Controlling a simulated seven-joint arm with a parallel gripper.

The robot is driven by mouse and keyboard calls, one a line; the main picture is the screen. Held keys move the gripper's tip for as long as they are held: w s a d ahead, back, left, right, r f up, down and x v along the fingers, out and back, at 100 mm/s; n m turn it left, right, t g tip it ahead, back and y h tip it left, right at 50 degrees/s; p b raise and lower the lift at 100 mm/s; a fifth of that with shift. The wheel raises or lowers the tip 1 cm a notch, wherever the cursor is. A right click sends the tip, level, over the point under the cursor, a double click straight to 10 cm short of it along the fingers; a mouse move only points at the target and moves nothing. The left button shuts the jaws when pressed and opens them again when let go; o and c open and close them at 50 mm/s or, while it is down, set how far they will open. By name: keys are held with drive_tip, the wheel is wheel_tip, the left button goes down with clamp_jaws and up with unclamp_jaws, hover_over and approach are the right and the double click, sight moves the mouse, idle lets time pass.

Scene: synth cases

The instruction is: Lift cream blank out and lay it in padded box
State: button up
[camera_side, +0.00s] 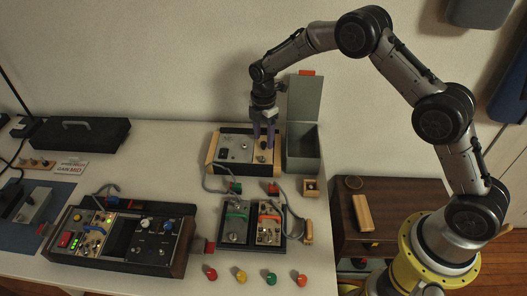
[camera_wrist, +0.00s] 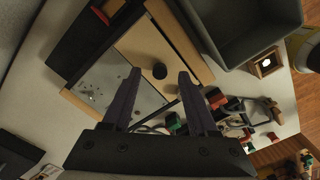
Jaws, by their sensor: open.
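The cream blank (camera_side: 263,158) is a tan panel with a black knob, lying in the right part of a wood-sided case (camera_side: 212,150). It also shows in the wrist view (camera_wrist: 150,45), beside a grey metal panel. My gripper (camera_side: 265,136) points down over the blank. In the wrist view my gripper (camera_wrist: 160,75) is open, its two dark fingers apart with the knob appearing between their tips. I cannot tell whether they touch it. The grey box (camera_side: 303,170), likely the padded box, stands just right of the case with its lid raised; its padding is not clear.
A two-module unit (camera_side: 236,233) with cables sits in front of the case. A larger wood-ended console (camera_side: 115,238) lies at front left. Several coloured knobs (camera_side: 241,276) line the front. A small wooden block (camera_side: 311,187) sits near the grey box. Bare table lies left of the case.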

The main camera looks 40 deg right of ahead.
drive_tip(key=shift+f, duration=0.8)
drive_tip(key=shift+c, duration=0.2)
clamp_jaws()
idle(0.6)
